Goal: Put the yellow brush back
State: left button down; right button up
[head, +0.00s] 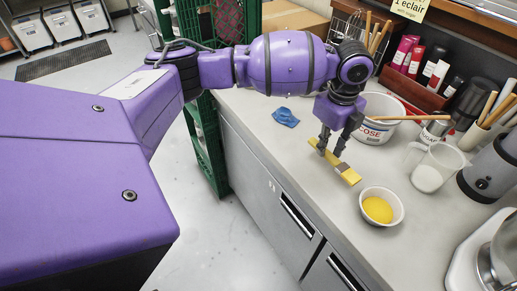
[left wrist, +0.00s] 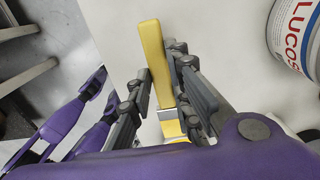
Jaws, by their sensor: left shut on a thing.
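The yellow brush (head: 346,173) is at my left gripper (head: 333,152), over the grey counter near its front edge. The gripper's fingers are shut on the brush. In the left wrist view the brush's long yellow handle (left wrist: 152,60) points up, away from the fingers (left wrist: 165,105). A pale metal band crosses the brush low between the fingers. I cannot tell whether the brush touches the counter. My right gripper is not in view.
A white bowl with yellow contents (head: 384,197) stands just right of the brush. A white tub (head: 375,130) is behind the gripper, and a blue cloth (head: 285,117) lies to the left. A measuring jug (head: 437,165) and a grinder-like machine (head: 490,170) stand at the right.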

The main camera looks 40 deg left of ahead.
pick_arm(q)
jog(key=shift+w+a+f, duration=0.2)
jog(key=shift+w+f, duration=0.1)
jog(key=shift+f, duration=0.15)
jog(key=f, duration=0.3)
jog(key=shift+w+a+f, duration=0.15)
jog(key=shift+w+f, duration=0.15)
jog(key=shift+f, duration=0.1)
jog(key=c, duration=1.6)
grip_release()
jog(key=shift+r, duration=0.1)
